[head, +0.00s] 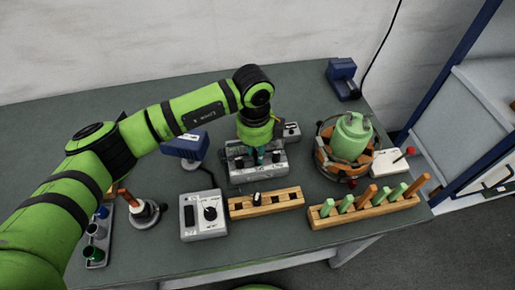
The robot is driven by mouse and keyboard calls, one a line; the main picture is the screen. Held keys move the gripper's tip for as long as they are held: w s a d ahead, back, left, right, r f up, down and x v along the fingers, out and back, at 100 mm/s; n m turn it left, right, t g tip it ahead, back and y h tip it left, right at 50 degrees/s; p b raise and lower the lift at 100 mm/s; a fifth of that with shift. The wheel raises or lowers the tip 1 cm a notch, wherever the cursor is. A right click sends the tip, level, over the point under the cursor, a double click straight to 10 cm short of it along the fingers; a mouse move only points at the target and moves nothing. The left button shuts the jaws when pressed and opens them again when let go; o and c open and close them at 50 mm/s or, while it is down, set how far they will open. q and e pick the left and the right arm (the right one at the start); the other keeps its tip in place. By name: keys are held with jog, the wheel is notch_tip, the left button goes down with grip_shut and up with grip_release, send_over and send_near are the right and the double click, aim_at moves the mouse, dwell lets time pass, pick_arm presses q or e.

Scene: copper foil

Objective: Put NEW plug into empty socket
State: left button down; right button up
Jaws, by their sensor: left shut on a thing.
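My left gripper (258,157) points down over a grey socket box (242,178) near the middle of the table. It is shut on a small plug that is mostly hidden by the fingers, and no label on it can be read. The fingertips are at the top of the box; I cannot tell whether the plug touches a socket. The sockets around the gripper are partly covered and too small to tell apart. A wooden rack (283,199) in front of the box holds a dark plug (257,199) in one slot. My right gripper is not in view.
A grey meter with a dial (203,224) stands left of the rack. A second rack (360,213) holds green and orange pegs. A green domed vessel (349,138) and a white box (390,162) stand at the right. A blue device (185,146) stands behind the meter.

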pick_arm(q)
jog(key=shift+f+b, duration=0.55)
jog(key=shift+f, duration=0.2)
jog(key=shift+f, duration=0.1)
jog(key=c, duration=0.7)
grip_release()
jog(key=shift+r+p, duration=0.6)
jog(key=shift+r, duration=0.5)
jog(key=shift+r+p, duration=2)
jog(key=shift+r, duration=1.45)
